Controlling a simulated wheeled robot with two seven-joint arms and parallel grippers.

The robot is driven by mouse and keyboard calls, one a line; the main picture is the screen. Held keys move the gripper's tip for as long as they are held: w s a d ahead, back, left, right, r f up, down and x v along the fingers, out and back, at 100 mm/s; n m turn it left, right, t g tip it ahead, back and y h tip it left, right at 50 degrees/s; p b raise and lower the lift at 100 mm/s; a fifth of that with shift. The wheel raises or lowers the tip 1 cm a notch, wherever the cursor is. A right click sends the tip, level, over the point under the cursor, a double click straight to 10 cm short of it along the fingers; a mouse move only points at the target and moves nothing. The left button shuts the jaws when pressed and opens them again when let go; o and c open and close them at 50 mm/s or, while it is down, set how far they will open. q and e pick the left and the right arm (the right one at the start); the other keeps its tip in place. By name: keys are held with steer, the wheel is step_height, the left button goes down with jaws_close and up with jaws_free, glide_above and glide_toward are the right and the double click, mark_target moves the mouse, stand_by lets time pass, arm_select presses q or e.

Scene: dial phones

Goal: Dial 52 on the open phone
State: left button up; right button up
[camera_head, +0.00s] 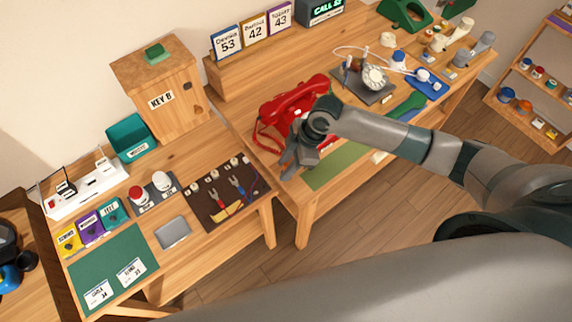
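The red phone (290,103) sits on the right-hand table, with a red cord at its left. My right gripper (297,162) is in front of it, pointing down to the left and hiding part of its front. I cannot tell whether the fingers touch anything or how far apart they are. A phone with its inner parts exposed and a white dial (374,77) lies on a grey board behind my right arm. A dark display (325,10) at the back reads "CALL 53". My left gripper is not in view.
Number cards (254,32) stand on a wooden block. A "KEY B" box (161,97), teal bin (131,137) and wire board (226,192) are at left. A green mat (336,167) lies under my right arm. Blue tray (423,83) is at right.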

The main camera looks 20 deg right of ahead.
steer(key=shift+r, duration=0.15)
steer(key=b+v, duration=0.4)
steer(key=v, duration=1.3)
steer(key=shift+a, duration=0.1)
stand_by(0.7)
